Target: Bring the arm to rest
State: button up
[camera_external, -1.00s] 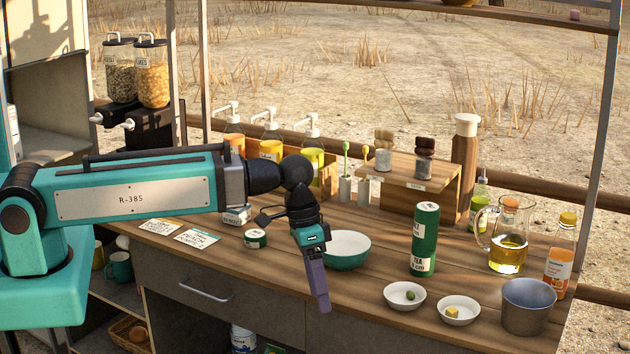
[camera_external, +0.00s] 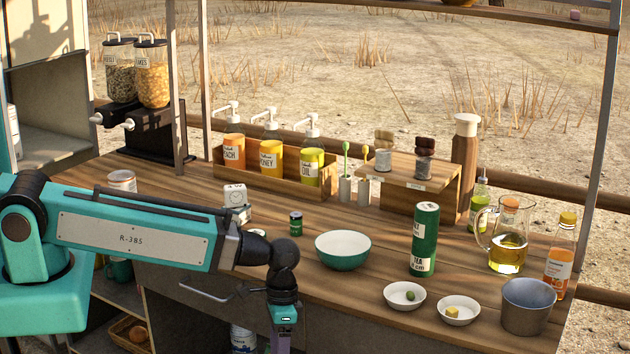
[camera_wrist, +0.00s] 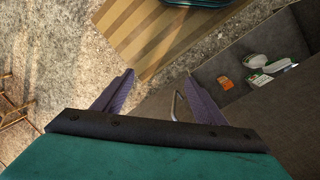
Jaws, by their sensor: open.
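My arm (camera_external: 140,240) is low across the left of the counter in the external view. My gripper hangs down from its end at the front edge of the counter, and its fingertips are cut off at the bottom of that view. In the wrist view my gripper (camera_wrist: 160,88) shows two purple fingers spread apart, with nothing between them. The fingers are over the ground and a striped wooden board, beside a grey compartment (camera_wrist: 235,68) holding a few small items.
The wooden counter (camera_external: 380,265) carries a green bowl (camera_external: 343,252), a tea tin (camera_external: 424,240), two small white bowls, a grey metal cup (camera_external: 527,308) and a glass jug (camera_external: 508,250). A metal handle (camera_external: 205,291) is on the counter front, close below my arm.

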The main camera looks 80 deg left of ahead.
jog(key=s+a+f+g+y+b, duration=0.1)
jog(key=s+a+f+g, duration=0.1)
jog(key=s+f, duration=0.9)
jog(key=s+a+f+g+b, duration=0.2)
jog(key=s+a+f, duration=0.1)
jog(key=s+f, duration=0.8)
jog(key=shift+s+f+n+g+y, duration=0.3)
jog(key=shift+s+n+y, duration=0.1)
jog(key=shift+s, duration=0.7)
